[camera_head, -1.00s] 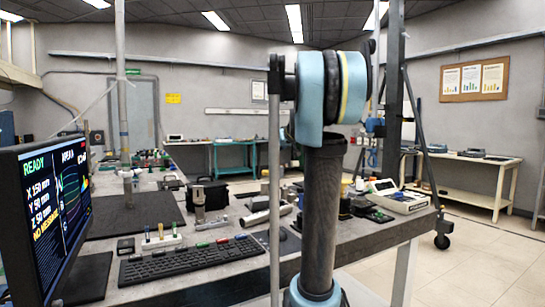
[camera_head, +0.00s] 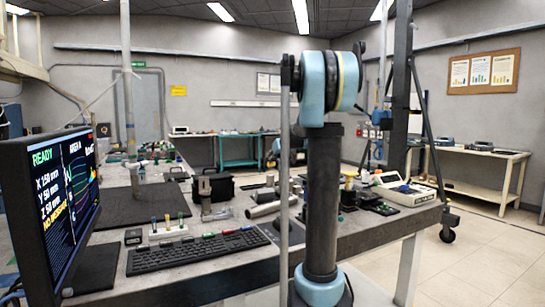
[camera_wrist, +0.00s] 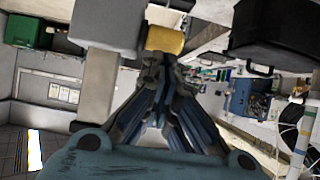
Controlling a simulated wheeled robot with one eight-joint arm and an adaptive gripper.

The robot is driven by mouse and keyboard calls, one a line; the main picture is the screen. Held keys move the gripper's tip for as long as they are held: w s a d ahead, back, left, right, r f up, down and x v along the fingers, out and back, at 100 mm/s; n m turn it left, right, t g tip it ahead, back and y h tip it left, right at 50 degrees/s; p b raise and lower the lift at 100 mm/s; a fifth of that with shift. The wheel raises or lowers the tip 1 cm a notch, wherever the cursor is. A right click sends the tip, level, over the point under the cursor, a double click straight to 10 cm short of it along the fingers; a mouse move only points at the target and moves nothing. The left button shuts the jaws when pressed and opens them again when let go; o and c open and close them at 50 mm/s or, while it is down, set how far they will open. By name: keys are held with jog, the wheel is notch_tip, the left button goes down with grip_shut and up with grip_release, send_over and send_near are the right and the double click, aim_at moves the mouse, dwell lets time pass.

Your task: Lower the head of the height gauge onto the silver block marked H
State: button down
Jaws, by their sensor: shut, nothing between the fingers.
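In the wrist view my gripper (camera_wrist: 165,62) has its fingers together and empty. Its tips are close to a yellow cylinder (camera_wrist: 166,40) beside a large pale grey block shape (camera_wrist: 110,25); I cannot tell whether they touch. In the head view my upright arm stands in front of the bench, and my gripper cannot be made out.
A monitor (camera_head: 50,205) and keyboard (camera_head: 198,250) are at the bench's left. A metal cylinder (camera_head: 270,208) lies near the middle, and a white instrument (camera_head: 403,190) is at the right. A black case (camera_wrist: 270,35) is near my gripper in the wrist view.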

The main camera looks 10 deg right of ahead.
aim_at(272, 163)
dwell(0.3)
jog(key=shift+f, duration=2)
jog(key=s+d+r, duration=0.3)
jog(key=s+r, duration=0.6)
jog(key=shift+s+d+f+x, duration=0.15)
jog(key=shift+f+x, duration=0.25)
jog(key=shift+x, duration=1.7)
jog(key=shift+s+f+x, duration=0.25)
jog(key=shift+f+x, duration=0.1)
jog(key=shift+x, duration=1.8)
jog(key=shift+s+d+f+x, duration=0.15)
jog(key=shift+f+x, duration=0.25)
jog(key=shift+x, duration=1.7)
